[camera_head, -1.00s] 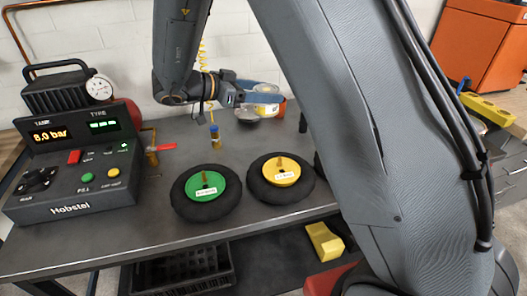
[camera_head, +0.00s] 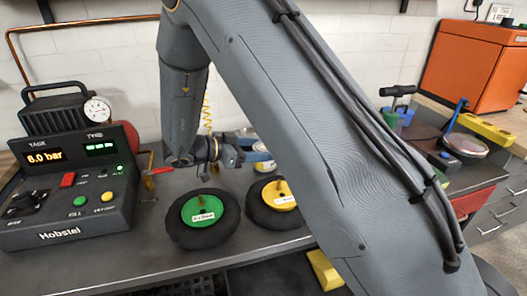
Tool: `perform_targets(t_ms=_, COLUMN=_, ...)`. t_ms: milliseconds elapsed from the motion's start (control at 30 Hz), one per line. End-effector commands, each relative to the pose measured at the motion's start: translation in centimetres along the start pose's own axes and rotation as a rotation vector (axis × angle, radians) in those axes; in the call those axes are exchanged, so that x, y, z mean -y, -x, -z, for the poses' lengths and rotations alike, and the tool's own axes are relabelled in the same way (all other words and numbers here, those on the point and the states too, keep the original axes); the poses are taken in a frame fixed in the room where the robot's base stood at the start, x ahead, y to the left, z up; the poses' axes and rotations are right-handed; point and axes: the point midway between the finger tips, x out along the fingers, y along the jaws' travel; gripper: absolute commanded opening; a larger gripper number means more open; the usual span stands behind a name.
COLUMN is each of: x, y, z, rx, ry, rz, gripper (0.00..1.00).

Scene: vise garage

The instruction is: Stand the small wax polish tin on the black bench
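My gripper (camera_head: 240,152) is low over the back of the dark bench (camera_head: 130,276), behind the wheels. My arm hides part of it, and I cannot tell whether its fingers are open or shut. A round tin with a pale top and some yellow (camera_head: 264,165) shows just right of the gripper, partly hidden. I cannot read its label or tell whether it is the wax polish tin, or whether the gripper touches it.
A green-hubbed wheel (camera_head: 204,214) and a yellow-hubbed wheel (camera_head: 281,197) lie in front of the gripper. The inflator console (camera_head: 70,190) stands left. A right-hand worktop holds a round pale-topped object (camera_head: 465,146) and a yellow level (camera_head: 484,129). My arm covers the middle.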

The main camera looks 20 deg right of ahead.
Motion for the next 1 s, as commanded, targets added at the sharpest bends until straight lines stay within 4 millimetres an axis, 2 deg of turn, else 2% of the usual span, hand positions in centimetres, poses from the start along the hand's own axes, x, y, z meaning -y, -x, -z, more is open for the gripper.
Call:
perform_targets(t_ms=100, x=0.0, y=-0.2, z=-0.7, rx=0.0, ry=-0.001, rz=0.001, gripper=0.21)
perform_targets(t_ms=433, x=0.0, y=-0.3, z=-1.0, rx=0.0, ry=-0.001, rz=0.0, gripper=0.21)
perform_targets(t_ms=467, x=0.0, y=-0.3, z=-1.0, rx=0.001, ry=-0.001, rz=0.0, gripper=0.62)
perform_targets(t_ms=533, x=0.0, y=-0.3, z=-1.0, rx=0.001, ry=-0.001, rz=0.0, gripper=0.74)
perform_targets(t_ms=567, x=0.0, y=-0.3, z=-1.0, rx=0.001, ry=-0.001, rz=0.0, gripper=0.76)
perform_targets(t_ms=900, x=0.0, y=-0.2, z=-0.7, rx=0.001, ry=-0.001, rz=0.0, gripper=0.76)
perform_targets(t_ms=1000, x=0.1, y=0.8, z=-0.8, rx=0.001, ry=-0.001, rz=0.002, gripper=0.76)
